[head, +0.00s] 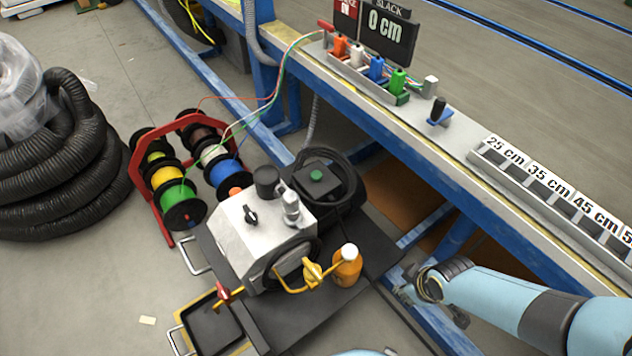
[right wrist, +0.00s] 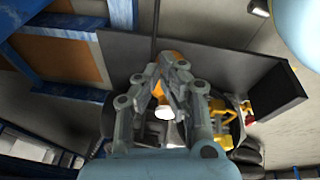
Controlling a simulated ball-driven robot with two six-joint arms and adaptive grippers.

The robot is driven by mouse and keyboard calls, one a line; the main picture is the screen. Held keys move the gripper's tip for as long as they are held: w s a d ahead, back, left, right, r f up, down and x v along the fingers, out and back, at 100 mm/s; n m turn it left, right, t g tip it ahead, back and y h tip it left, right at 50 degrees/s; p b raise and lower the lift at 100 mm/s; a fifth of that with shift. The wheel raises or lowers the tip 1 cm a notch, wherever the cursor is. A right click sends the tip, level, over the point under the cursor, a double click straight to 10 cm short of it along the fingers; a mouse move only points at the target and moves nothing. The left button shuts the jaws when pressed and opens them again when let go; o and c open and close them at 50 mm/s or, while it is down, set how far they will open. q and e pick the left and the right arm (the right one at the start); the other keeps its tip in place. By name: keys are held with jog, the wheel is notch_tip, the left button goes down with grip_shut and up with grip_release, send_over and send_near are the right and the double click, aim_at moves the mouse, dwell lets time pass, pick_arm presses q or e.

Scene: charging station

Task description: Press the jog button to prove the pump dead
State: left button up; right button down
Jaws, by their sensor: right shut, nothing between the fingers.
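The jog button appears to be the green button (head: 316,175) on top of a dark box, beside a coiled black cable. The pump (head: 262,235) is a grey metal unit with a black rotary knob (head: 251,215) on its face, left of and nearer than that box. My right gripper (head: 408,290) is low at the right, beyond the orange bottle and apart from the button. Its fingers (right wrist: 168,66) are shut and empty in the right wrist view, with orange showing behind them. The button is not distinguishable in that view. My left gripper is out of view.
An orange bottle (head: 346,268) with a white cap and a yellow handle (head: 312,273) stand at the pump's front. A blue-edged bench (head: 400,130) runs along the right. A red spool rack (head: 150,200) and black hose (head: 50,170) stand at left.

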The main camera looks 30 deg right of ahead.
aim_at(315, 176)
jog(key=w+r+n+t+y+b, duration=0.1)
jog(key=w+r+n+t+b, duration=0.15)
jog(key=w, duration=0.85)
jog(key=w+r+n+t+b, duration=0.15)
jog(key=w+b, duration=0.25)
jog(key=w, duration=0.7)
pick_arm(q)
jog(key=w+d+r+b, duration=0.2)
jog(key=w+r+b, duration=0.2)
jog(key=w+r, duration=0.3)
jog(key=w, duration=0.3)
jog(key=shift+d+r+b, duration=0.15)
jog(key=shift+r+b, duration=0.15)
jog(key=shift+b, duration=0.1)
pick_arm(e)
jog(key=w+a+r+n+t+y, duration=0.1)
jog(key=w+r+n, duration=0.4)
jog(key=w+r, duration=0.7)
jog(key=w+a+y, duration=0.1)
jog(key=w+a, duration=0.1)
jog(key=w, duration=0.1)
jog(key=shift+a+r+n+t+y, duration=0.15)
jog(key=shift+a+n+t+y, duration=0.05)
jog(key=shift+n+t+y, duration=0.1)
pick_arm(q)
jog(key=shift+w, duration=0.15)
